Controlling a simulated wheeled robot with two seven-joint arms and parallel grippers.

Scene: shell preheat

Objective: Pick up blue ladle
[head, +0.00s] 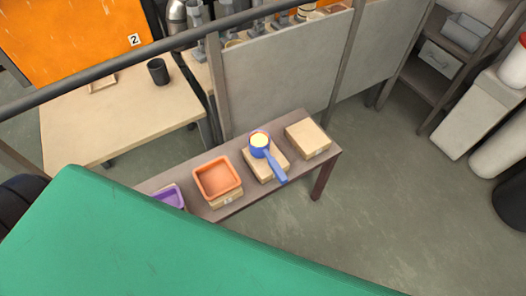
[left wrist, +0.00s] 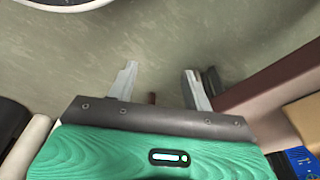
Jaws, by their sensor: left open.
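The blue ladle (head: 274,166) rests on a light wooden block on the narrow brown table in the head view. Its round bowl is at the back with something yellow inside, and its handle points toward the front right. A bit of blue (left wrist: 298,162) shows at the lower right corner of the left wrist view, too cropped to be sure it is the ladle. My left gripper (left wrist: 158,85) is open and empty in the left wrist view, over the floor beside a brown table edge. Neither gripper shows in the head view.
The narrow table (head: 317,180) also holds an orange tray (head: 217,178) and a purple tray (head: 169,196) to the left, and a bare wooden block (head: 308,139) to the right.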

